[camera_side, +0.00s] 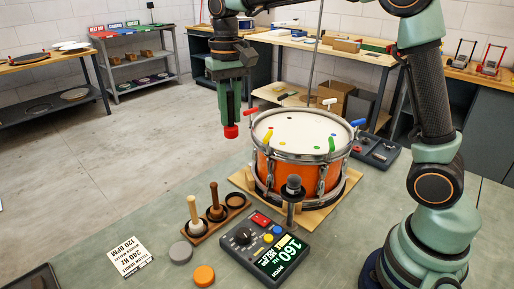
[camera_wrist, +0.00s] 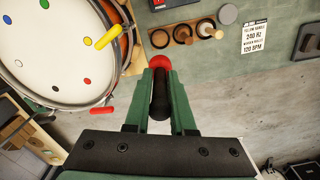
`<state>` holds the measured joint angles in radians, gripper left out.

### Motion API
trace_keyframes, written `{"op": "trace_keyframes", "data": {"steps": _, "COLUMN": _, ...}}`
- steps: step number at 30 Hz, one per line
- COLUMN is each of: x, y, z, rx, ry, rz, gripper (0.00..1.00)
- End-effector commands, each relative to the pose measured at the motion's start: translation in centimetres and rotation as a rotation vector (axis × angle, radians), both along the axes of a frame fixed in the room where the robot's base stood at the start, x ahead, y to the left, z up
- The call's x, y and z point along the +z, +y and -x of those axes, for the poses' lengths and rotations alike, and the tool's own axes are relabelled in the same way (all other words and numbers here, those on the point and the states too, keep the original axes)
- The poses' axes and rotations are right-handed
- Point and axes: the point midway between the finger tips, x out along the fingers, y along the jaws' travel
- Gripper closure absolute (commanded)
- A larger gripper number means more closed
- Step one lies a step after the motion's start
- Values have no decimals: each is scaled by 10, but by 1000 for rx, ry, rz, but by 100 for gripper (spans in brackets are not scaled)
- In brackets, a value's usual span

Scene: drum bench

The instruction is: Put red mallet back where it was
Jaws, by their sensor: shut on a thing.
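My gripper (camera_side: 231,104) is shut on the red mallet, whose red head (camera_side: 231,131) points down below the fingers, in the air to the left of the drum. In the wrist view the red head (camera_wrist: 160,62) and dark handle (camera_wrist: 159,100) lie between my green fingers (camera_wrist: 160,90). The wooden rack (camera_side: 205,232) stands on the bench, lower than and apart from the mallet. It holds a pale mallet (camera_side: 195,212) and a brown mallet (camera_side: 214,195) upright. Its slot nearest the drum, a dark ring (camera_side: 236,200), looks empty; the ring also shows in the wrist view (camera_wrist: 159,38).
The orange drum (camera_side: 283,172) with coloured dots and clips stands right of the rack. A control box (camera_side: 247,237) with a knob stands in front of it. Grey (camera_side: 180,252) and orange (camera_side: 204,275) discs and a printed card (camera_side: 127,257) lie nearby.

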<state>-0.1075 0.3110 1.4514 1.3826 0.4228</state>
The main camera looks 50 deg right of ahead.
Motion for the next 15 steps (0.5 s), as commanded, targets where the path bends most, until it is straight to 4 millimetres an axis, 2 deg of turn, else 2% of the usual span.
{"op": "trace_keyframes", "data": {"steps": 5, "x": -21, "y": 0, "z": 1, "rx": 0, "ry": 2, "rz": 0, "gripper": 100}}
{"op": "trace_keyframes", "data": {"steps": 15, "x": -101, "y": -1, "z": 1, "rx": 1, "ry": 4, "rz": 1, "gripper": 100}}
